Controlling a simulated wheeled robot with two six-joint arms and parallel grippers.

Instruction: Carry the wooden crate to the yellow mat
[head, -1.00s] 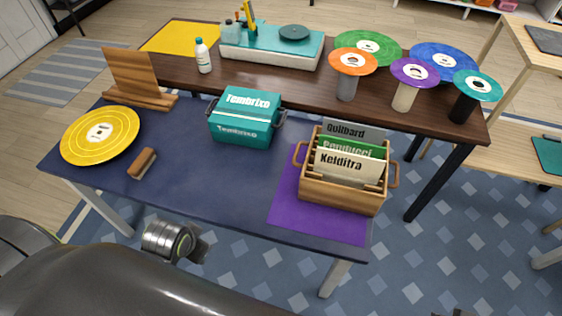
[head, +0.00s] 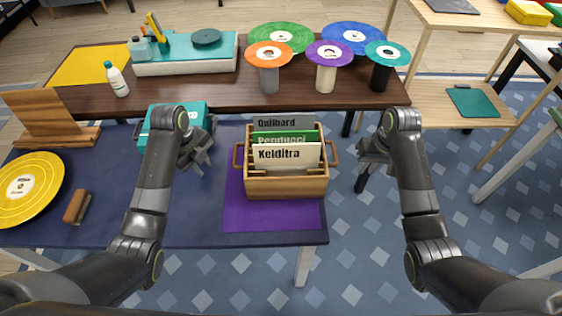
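The wooden crate (head: 287,187) stands on a purple mat (head: 262,216) on the dark blue table. It holds record sleeves and has a handle on its left and right sides. The yellow mat (head: 88,66) lies at the far left on the brown table behind. My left gripper (head: 205,160) is left of the crate, apart from its left handle, and looks open and empty. My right gripper (head: 362,168) is right of the crate, apart from its right handle, beyond the table edge. Its fingers are partly hidden, so its opening is unclear.
A teal box (head: 163,117) stands behind my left arm. A turntable (head: 184,60), a white bottle (head: 117,80) and several records on stands, including an orange one (head: 269,54), occupy the brown table. A yellow record (head: 30,188) and brush (head: 77,207) lie at left.

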